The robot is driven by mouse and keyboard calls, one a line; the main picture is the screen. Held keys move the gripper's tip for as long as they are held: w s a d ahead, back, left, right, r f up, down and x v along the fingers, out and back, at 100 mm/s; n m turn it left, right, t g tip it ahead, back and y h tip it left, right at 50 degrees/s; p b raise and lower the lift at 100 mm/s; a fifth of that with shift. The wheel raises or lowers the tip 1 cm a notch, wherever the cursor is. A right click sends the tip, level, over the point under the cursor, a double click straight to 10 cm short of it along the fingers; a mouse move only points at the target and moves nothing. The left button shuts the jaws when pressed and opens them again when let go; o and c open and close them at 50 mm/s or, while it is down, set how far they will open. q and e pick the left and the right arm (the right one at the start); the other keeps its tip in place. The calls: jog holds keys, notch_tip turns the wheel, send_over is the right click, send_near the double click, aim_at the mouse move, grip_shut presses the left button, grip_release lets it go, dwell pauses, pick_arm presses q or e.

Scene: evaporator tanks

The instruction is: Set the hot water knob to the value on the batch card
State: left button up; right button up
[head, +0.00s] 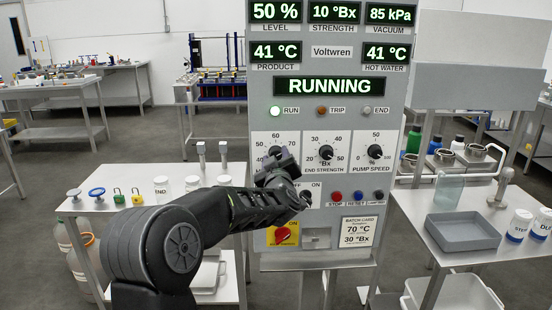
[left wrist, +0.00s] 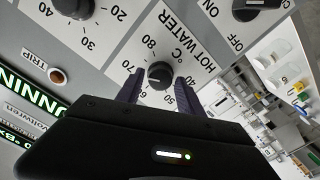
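The hot water knob (left wrist: 159,75) is a round black knob on a white dial plate marked in °C. It sits between the two fingers of my left gripper (left wrist: 159,92), with gaps visible on both sides. The gripper looks open and not closed on the knob. In the head view my left gripper (head: 280,163) covers most of that dial at the panel's left. I cannot read the knob's pointer setting surely. The batch card (head: 357,231) at the panel's lower right reads 70 °C and 30 °Bx. The hot water display (head: 386,53) reads 41 °C. My right gripper is not in view.
The end strength knob (head: 326,153) and pump speed knob (head: 375,152) are right of the gripper. Below are an off/on switch (head: 305,197), small push buttons (head: 337,197) and a red rotary switch (head: 283,235). The display reads RUNNING (head: 329,86). Side tables flank the panel.

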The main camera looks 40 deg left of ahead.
pick_arm(q)
jog(key=shift+o, duration=1.2)
jog(key=shift+s+d+b, duration=0.3)
jog(key=shift+s+d, duration=0.1)
jog(key=shift+s, duration=0.15)
jog(key=b+v, duration=0.1)
jog(key=v, duration=0.5)
jog(key=shift+s+d, duration=0.2)
